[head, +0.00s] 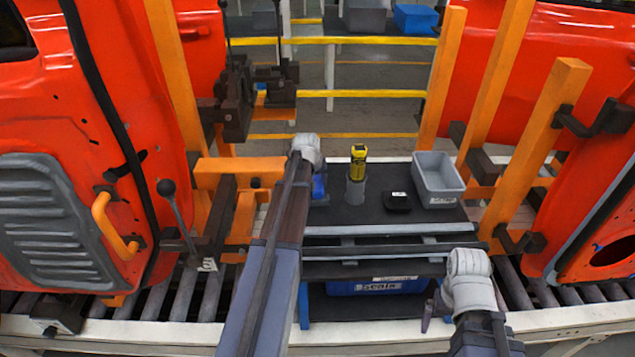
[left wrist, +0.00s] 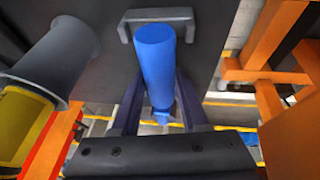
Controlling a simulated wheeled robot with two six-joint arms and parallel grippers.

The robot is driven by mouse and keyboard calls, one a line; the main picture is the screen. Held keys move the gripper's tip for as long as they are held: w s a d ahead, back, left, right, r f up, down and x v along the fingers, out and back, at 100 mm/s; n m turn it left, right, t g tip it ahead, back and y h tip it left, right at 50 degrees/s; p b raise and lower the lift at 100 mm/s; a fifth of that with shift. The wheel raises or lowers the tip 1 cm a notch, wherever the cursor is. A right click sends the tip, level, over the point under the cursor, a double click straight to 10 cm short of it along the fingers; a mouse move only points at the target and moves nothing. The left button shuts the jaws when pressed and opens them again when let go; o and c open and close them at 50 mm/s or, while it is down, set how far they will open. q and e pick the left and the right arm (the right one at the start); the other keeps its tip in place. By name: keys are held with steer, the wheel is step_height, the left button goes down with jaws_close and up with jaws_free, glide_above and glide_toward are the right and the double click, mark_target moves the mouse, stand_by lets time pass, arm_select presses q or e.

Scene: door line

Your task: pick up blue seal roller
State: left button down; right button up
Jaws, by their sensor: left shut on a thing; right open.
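The blue seal roller (left wrist: 155,62) shows in the left wrist view as an upright-looking blue cylinder between the two dark fingers of my left gripper (left wrist: 158,105). The fingers are shut on it. Its far end lies in front of a grey bracket (left wrist: 183,15) on the dark bench top; I cannot tell whether they touch. In the head view only a blue piece of the roller (head: 319,187) shows beside my left wrist, at the bench's left edge. My right gripper (head: 428,313) is low at the bench's front right, mostly hidden by its own wrist, open and away from the roller.
On the black bench top (head: 335,215) stand a yellow tool (head: 358,160) in a grey holder (head: 355,193), a small black box (head: 397,201) and a grey bin (head: 438,180). A blue seals crate (head: 350,288) sits below. Orange frames and red doors (head: 60,130) flank the bench.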

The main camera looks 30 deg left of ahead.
mark_target(317, 180)
arm_select(q)
step_height(317, 180, up, 10)
steer(key=p, duration=1)
steer(key=shift+r, duration=0.15)
steer(key=c, duration=1)
jaws_free()
jaws_close()
step_height(317, 180, up, 4)
steer(key=p, duration=0.3)
steer(key=shift+s+p, duration=0.1)
steer(key=shift+p, duration=0.3)
